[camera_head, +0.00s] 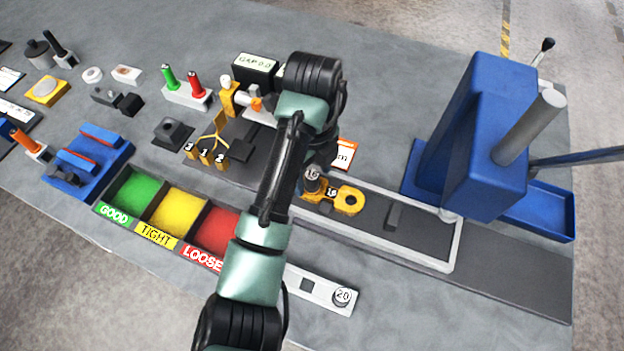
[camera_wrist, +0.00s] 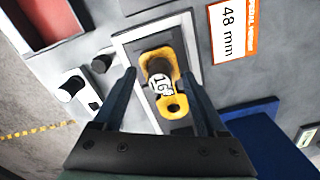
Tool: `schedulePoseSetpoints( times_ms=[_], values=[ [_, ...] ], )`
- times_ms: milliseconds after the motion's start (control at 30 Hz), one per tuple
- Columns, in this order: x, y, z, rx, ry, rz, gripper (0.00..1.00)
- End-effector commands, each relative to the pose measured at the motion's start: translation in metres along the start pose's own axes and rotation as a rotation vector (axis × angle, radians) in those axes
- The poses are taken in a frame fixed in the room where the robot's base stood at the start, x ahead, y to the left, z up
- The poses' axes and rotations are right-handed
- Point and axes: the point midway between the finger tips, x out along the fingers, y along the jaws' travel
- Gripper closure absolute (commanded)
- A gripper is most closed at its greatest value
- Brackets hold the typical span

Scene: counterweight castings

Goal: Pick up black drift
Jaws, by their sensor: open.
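A dark upright peg marked 16 (camera_wrist: 158,68) stands at one end of a yellow two-holed link (camera_wrist: 176,108). It is the dark piece nearest my gripper; I cannot tell for certain that it is the black drift. In the head view, the peg (camera_head: 313,180) and link (camera_head: 348,199) lie in the pale-framed fixture, partly behind my arm. My gripper (camera_wrist: 159,75) is open, with one finger on each side of the peg and clear gaps to both. In the head view, my arm hides most of the gripper. A black-handled tool (camera_head: 55,42) stands in a holder at the far left.
A blue press (camera_head: 480,140) stands to the right of the fixture. Green, yellow and red bins (camera_head: 175,212) lie left of my arm. A pale block (camera_head: 320,289) with a piece marked 20 (camera_head: 342,296) is in front. Green and red handles (camera_head: 186,82) stand behind the bins.

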Motion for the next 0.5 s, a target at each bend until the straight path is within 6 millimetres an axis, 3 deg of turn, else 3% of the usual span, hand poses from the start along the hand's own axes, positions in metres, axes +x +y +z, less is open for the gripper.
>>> schedulePoseSetpoints(
  times_ms=[100, 333, 500],
  values=[
    [0.0128, 0.0012, 0.0009, -0.003, 0.0, 0.002, 0.26],
    [0.0151, 0.0008, 0.0011, -0.001, -0.002, 0.001, 0.28],
    [0.0149, 0.0007, 0.0011, -0.001, -0.002, 0.0, 0.58]
  ],
)
